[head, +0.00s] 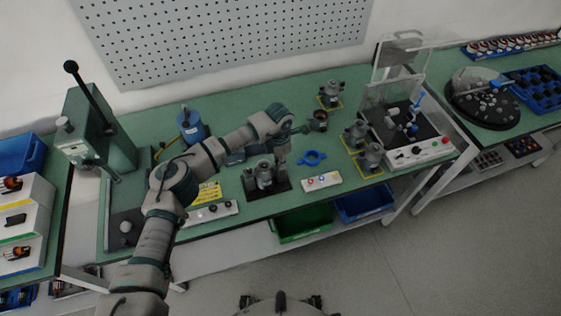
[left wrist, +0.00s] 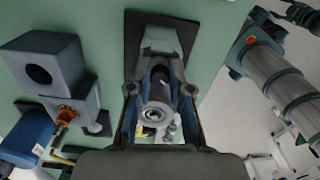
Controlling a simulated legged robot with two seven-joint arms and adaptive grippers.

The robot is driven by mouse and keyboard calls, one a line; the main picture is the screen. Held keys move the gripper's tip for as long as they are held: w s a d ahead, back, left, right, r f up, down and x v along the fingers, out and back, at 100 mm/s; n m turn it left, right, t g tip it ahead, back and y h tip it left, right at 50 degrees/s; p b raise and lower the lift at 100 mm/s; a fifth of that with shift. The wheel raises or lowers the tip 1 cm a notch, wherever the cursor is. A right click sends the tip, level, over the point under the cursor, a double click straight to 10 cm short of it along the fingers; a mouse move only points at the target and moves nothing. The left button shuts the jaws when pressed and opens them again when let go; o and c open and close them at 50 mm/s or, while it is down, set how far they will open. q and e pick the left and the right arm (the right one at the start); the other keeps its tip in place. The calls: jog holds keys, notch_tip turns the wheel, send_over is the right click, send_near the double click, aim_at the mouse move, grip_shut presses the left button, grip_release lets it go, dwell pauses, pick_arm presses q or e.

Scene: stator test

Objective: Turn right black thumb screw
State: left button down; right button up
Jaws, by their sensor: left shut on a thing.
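A grey stator unit (head: 264,176) stands upright in a fixture on a black base plate (head: 250,190) on the green bench. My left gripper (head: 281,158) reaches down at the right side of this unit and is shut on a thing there. The right black thumb screw is hidden at the fingers, so I cannot make out its outline. In the left wrist view, the fingers (left wrist: 160,75) frame a grey round part with a hollow end (left wrist: 155,113). My right gripper is not in view.
A blue ring (head: 312,158) and a white button box (head: 322,181) lie to the right. More grey units (head: 370,157) stand on yellow-edged pads near a test station. A green press (head: 100,135) and a blue cylinder (head: 191,126) stand at the left.

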pick_arm(q)
jog(key=m+b, duration=0.1)
jog(key=m, duration=0.1)
jog(key=m+b, duration=0.2)
jog(key=shift+a+f+m, duration=0.1)
jog(key=shift+f+m, duration=0.1)
jog(key=shift+m, duration=0.1)
jog(key=m+b, duration=0.2)
jog(key=m, duration=0.2)
jog(key=shift+a, duration=0.1)
jog(key=shift+r+m+b, duration=0.2)
jog(key=shift+m+b, duration=0.2)
jog(key=shift+m, duration=0.6)
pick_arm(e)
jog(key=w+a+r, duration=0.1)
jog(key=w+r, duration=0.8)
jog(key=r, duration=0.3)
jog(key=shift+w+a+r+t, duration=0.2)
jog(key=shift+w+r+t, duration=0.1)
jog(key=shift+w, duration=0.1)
pick_arm(q)
jog(key=c, duration=1.1)
grip_release()
jog(key=shift+o, duration=0.2)
